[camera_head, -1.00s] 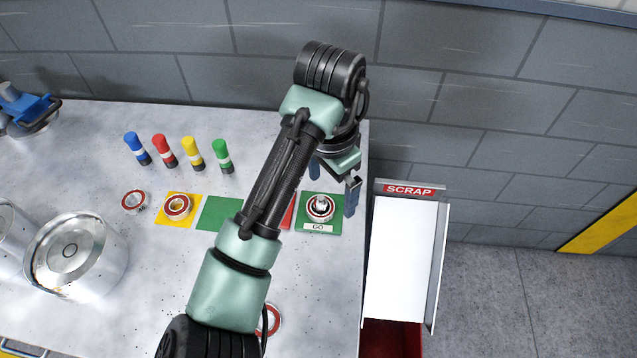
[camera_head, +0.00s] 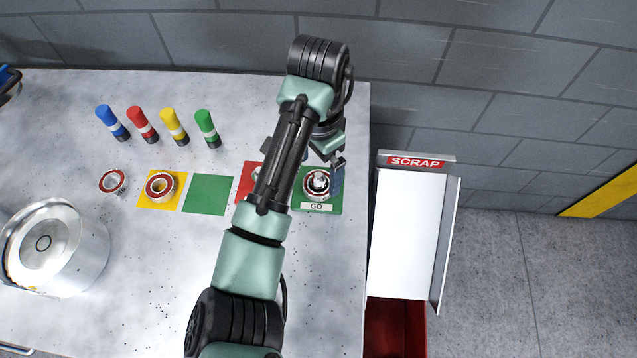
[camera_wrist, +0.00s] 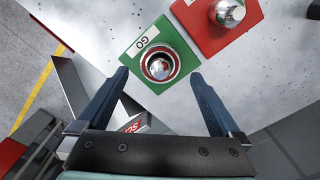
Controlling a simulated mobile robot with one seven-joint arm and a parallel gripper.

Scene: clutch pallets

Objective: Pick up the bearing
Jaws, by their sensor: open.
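A bearing with a red ring (camera_head: 318,182) sits on the green GO pad (camera_head: 331,206) near the table's right edge. A shiny rounded metal piece shows at its middle. In the wrist view this bearing (camera_wrist: 160,66) lies ahead between the fingers. My gripper (camera_head: 322,166) is open and empty above the pad; it also shows in the wrist view (camera_wrist: 160,76). One finger is partly hidden behind my arm in the head view. Another bearing (camera_head: 160,187) lies on the yellow pad (camera_head: 144,202), and a loose one (camera_head: 113,181) lies left of it.
A red pad (camera_head: 246,184) with a shiny knob (camera_wrist: 229,13) adjoins the GO pad. An empty green pad (camera_head: 208,194) lies further left. A metal drum (camera_head: 55,247) stands at left. The SCRAP chute (camera_head: 408,235) is beyond the right edge.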

